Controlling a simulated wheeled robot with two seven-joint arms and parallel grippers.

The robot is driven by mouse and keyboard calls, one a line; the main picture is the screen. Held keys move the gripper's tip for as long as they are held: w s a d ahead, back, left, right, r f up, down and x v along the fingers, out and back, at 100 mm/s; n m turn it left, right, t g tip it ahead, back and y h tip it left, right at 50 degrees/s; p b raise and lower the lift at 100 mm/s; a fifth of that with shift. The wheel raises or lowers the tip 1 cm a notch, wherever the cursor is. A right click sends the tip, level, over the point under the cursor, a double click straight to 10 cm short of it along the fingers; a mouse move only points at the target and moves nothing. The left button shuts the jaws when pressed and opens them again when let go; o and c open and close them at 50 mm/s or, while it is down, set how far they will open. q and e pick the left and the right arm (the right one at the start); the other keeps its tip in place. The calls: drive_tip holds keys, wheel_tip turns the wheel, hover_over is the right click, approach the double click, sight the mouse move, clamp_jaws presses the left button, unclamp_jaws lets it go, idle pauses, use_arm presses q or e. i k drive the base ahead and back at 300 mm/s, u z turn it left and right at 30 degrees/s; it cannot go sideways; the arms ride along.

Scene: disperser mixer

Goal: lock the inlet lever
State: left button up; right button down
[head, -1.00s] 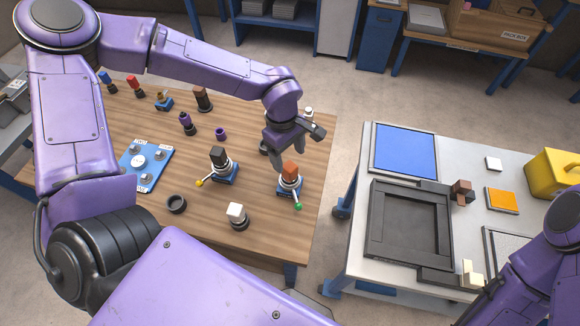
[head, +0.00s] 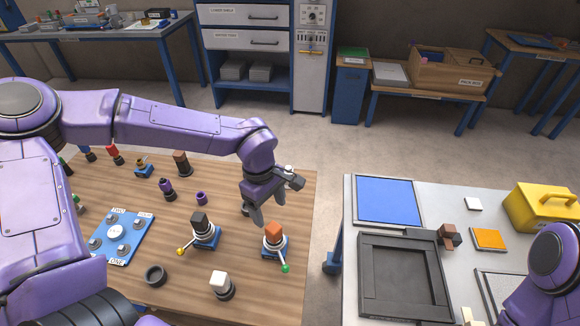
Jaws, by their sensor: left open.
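Two fixtures on blue bases stand on the wooden table. One has an orange block on top (head: 274,229) and a lever with a green knob (head: 285,268) pointing toward the front right. The other has a black block on top (head: 199,219) and a lever with a yellow knob (head: 180,251) pointing to the left. I cannot read which is the inlet. My left gripper (head: 268,206) is open and empty, just behind and above the orange-topped fixture, its fingers pointing down. It appears apart from the lever. My right gripper is out of view.
A white-topped block (head: 220,284) and a dark ring (head: 154,275) stand near the table front. A blue plate with knobs (head: 118,238) lies left. Several small parts stand at the back. A grey bench with a black tray (head: 403,275) is at right, across a gap.

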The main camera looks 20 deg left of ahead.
sight(285, 268)
drive_tip(key=k, duration=1)
